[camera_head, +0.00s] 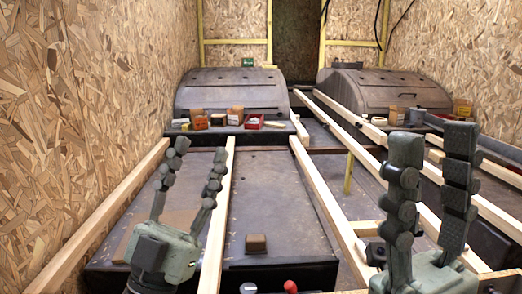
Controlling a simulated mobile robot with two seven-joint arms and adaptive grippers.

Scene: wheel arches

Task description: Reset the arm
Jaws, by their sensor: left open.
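My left gripper (200,152) points up and away over the dark panel at the left. Its two fingers are spread wide, with nothing between them. My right gripper (432,142) stands upright close to the camera at the right. Its fingers are apart, with a narrow gap and nothing visible in it. Most of both arms is outside the view. The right gripper hides part of the beams behind it.
Long wooden beams (325,200) run lengthwise over dark panels (285,210). A small brown block (256,243) lies on the near panel. Two grey wheel arches (232,92) (375,92) stand at the back. Small boxes (236,115) line the left arch. A chipboard wall (75,110) rises at left.

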